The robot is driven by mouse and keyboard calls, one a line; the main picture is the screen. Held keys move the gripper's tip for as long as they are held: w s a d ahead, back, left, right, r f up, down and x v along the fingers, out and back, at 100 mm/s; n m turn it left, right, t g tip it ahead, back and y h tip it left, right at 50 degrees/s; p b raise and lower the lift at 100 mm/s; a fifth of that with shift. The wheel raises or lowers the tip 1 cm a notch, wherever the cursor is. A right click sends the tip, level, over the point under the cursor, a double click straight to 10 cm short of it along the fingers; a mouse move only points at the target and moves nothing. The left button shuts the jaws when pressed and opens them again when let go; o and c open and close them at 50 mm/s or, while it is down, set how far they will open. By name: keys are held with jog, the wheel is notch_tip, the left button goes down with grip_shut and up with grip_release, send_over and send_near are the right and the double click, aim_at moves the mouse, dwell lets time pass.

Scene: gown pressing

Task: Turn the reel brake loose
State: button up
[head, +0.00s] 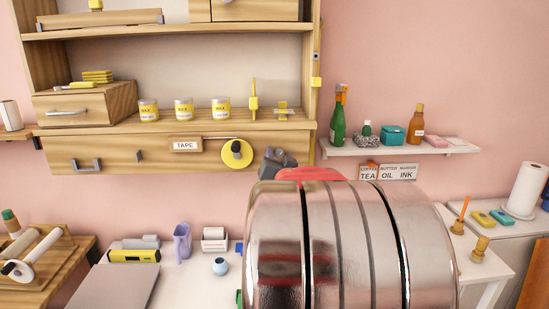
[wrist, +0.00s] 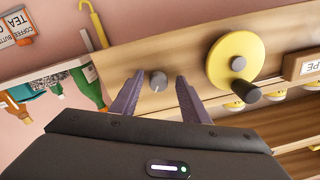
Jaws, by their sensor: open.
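A small grey round knob (wrist: 158,80), seemingly the reel brake, sits on the wooden panel beside the yellow reel in the wrist view. A pale mark shows on its face. The yellow reel (wrist: 236,60) has a dark crank handle (wrist: 246,94); the reel (head: 236,153) also shows in the head view, right of the TAPE label. My gripper (wrist: 159,77) is open, its two purple-grey fingers on either side of the knob; I cannot tell whether they touch it. In the head view my gripper (head: 278,158) hides the knob.
A TAPE label (head: 185,145) and drawer front lie left of the reel. Wax tins (head: 184,107) stand on the ledge above. A white shelf with a green bottle (head: 338,122) is to the right. A yellow hooked item (wrist: 93,22) hangs near the panel's end.

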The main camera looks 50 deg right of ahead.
jog(key=shift+s, duration=0.15)
jog(key=shift+c, duration=0.2)
jog(key=shift+c, duration=0.9)
grip_shut()
